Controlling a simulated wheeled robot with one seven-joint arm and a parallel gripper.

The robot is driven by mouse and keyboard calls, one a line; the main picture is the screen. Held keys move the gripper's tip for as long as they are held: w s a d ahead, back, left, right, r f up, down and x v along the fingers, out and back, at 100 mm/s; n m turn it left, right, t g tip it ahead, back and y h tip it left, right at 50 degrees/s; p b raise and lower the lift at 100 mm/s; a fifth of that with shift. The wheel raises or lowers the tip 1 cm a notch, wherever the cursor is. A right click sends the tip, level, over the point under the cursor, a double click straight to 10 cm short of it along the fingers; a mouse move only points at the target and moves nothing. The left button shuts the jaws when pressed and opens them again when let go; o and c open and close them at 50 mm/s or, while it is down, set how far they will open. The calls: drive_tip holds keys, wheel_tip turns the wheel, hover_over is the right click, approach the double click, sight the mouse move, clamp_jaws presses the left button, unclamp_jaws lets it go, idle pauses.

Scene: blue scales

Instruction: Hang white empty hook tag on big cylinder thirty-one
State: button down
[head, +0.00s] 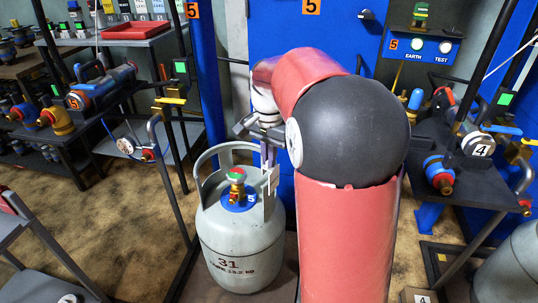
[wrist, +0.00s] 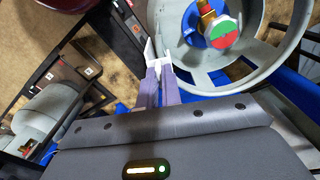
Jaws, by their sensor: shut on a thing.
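The big grey cylinder thirty-one (head: 238,252) stands upright on the floor, with a ring collar and a valve with a green and red knob (head: 236,178). In the wrist view its round collar (wrist: 275,68) and valve knob (wrist: 223,33) show at the upper right. My gripper (head: 267,160) is above the right side of the collar and shut on a white tag (head: 273,181), which hangs down. In the wrist view my gripper's fingers (wrist: 157,72) hold the white tag (wrist: 150,50) just left of the collar. I cannot tell whether the tag touches the collar. Its hook is not clear.
A blue door (head: 300,40) is behind. A red tray (head: 135,31) lies at the back left. Another grey cylinder (head: 512,272) is at lower right.

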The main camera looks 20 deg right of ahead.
drive_tip(key=shift+f, duration=0.25)
idle(0.7)
drive_tip(key=shift+f+b, duration=0.45)
drive_tip(key=shift+f, duration=0.3)
drive_tip(key=shift+f, duration=0.1)
drive_tip(key=shift+f+b, duration=0.55)
drive_tip(key=shift+f, duration=0.3)
drive_tip(key=shift+f, duration=0.15)
drive_tip(key=c, duration=1.5)
unclamp_jaws()
drive_tip(key=shift+r, duration=0.2)
